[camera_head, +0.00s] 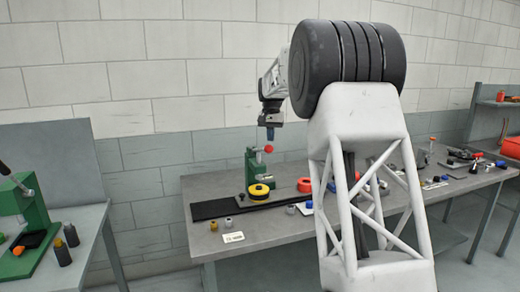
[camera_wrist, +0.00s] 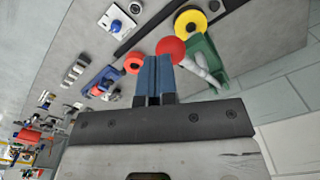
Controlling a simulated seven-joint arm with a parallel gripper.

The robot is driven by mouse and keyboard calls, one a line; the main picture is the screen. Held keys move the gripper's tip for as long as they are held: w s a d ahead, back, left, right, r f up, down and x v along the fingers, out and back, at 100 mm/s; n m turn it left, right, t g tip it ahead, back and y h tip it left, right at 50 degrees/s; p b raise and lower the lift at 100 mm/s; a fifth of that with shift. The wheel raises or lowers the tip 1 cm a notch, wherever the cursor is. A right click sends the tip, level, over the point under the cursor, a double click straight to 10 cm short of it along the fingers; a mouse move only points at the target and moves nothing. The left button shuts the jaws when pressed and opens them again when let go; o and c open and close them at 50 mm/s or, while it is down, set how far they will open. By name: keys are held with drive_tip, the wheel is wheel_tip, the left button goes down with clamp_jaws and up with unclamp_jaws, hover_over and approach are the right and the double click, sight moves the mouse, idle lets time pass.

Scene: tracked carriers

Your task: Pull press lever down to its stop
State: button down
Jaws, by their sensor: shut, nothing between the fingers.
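The press (camera_head: 250,165) is a small green frame on the grey workbench, with a red ball knob (camera_head: 268,149) on its lever. My gripper (camera_head: 270,138) points down just above the knob. In the wrist view the knob (camera_wrist: 171,47) sits just beyond the blue fingertips of my gripper (camera_wrist: 157,58), slightly to their right. The grey lever arm (camera_wrist: 198,68) runs from the knob along the green press (camera_wrist: 208,55). The fingers are together and empty. I cannot tell whether they touch the knob.
A red ring (camera_head: 304,185) and small parts lie nearby. A second green press (camera_head: 25,212) with a black lever stands on the left table. A brick wall (camera_head: 150,80) is behind.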

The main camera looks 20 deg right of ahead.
drive_tip(key=shift+r, duration=0.85)
drive_tip(key=shift+s, duration=0.1)
idle(0.3)
drive_tip(key=s+a+r+n, duration=0.1)
drive_tip(key=s+a, duration=0.4)
drive_tip(key=s, duration=0.5)
drive_tip(key=s+a+n+t, duration=0.1)
drive_tip(key=s+a, duration=0.3)
drive_tip(key=s, duration=0.6)
drive_tip(key=s+a+r+n, duration=0.1)
drive_tip(key=s+a, duration=0.4)
drive_tip(key=s, duration=0.6)
drive_tip(key=s+a+f+n, duration=0.1)
drive_tip(key=s+f, duration=0.3)
drive_tip(key=s, duration=0.6)
drive_tip(key=s+a+f+n+t, duration=0.1)
drive_tip(key=s+a+f, duration=0.2)
drive_tip(key=s, duration=0.7)
drive_tip(key=s+a+f, duration=0.2)
drive_tip(key=s+f, duration=0.5)
drive_tip(key=s, duration=0.3)
drive_tip(key=shift+s+a+f+n+t, duration=0.2)
drive_tip(key=shift+s+a+n+t, duration=0.1)
drive_tip(key=shift+s+n, duration=0.1)
